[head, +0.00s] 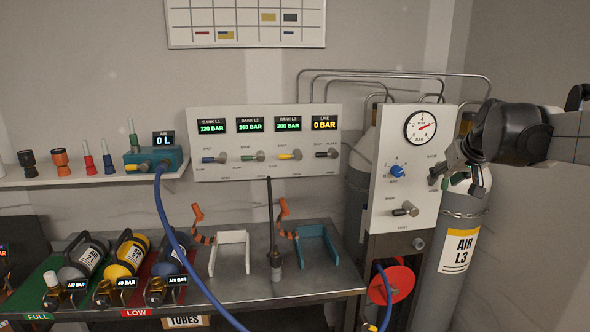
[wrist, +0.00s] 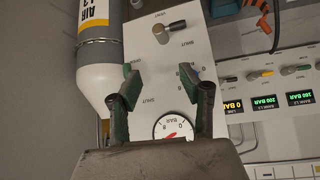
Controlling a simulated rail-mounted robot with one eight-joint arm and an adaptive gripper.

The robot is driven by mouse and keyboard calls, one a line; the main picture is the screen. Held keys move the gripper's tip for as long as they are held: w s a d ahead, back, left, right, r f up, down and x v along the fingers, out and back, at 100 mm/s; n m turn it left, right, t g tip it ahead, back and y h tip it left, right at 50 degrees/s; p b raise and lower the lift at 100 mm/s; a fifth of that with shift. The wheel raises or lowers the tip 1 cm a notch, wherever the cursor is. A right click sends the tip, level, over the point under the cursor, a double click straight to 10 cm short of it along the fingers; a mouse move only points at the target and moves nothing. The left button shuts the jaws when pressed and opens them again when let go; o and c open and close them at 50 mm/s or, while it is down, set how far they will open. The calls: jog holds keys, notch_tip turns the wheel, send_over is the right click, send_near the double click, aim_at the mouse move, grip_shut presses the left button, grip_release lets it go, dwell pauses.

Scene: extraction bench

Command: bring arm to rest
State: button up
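My gripper (head: 460,180) is at the right of the head view, in front of the upper right part of the white gauge panel (head: 393,206). In the wrist view its two fingers with green pads (wrist: 159,80) stand apart, with nothing visible held between them. Behind them is the panel face (wrist: 160,75) with SHUT lettering. The round gauge (head: 420,126) is left of and above my gripper in the head view; it also shows in the wrist view (wrist: 173,131). Whether a fingertip touches the panel, I cannot tell.
A grey AIR L3 cylinder (head: 455,255) stands close behind and below my gripper. A lower valve handle (head: 405,209) and a blue knob (head: 397,171) stick out of the panel. A red hose reel (head: 391,284) is below. The metal bench (head: 265,290) lies left. Right of the cylinder is bare wall.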

jog(key=s+a+f, duration=0.5)
jog(key=s+a, duration=0.1)
jog(key=s, duration=0.5)
jog(key=s+a+f+g, duration=0.1)
jog(key=s+a+f, duration=0.4)
jog(key=s, duration=0.6)
jog(key=s+a+f, duration=0.5)
jog(key=s+a, duration=0.2)
jog(key=s, duration=0.4)
jog(key=shift+a+f+n+g, duration=0.2)
jog(key=shift+a+n+g, duration=0.1)
jog(key=shift+a, duration=0.1)
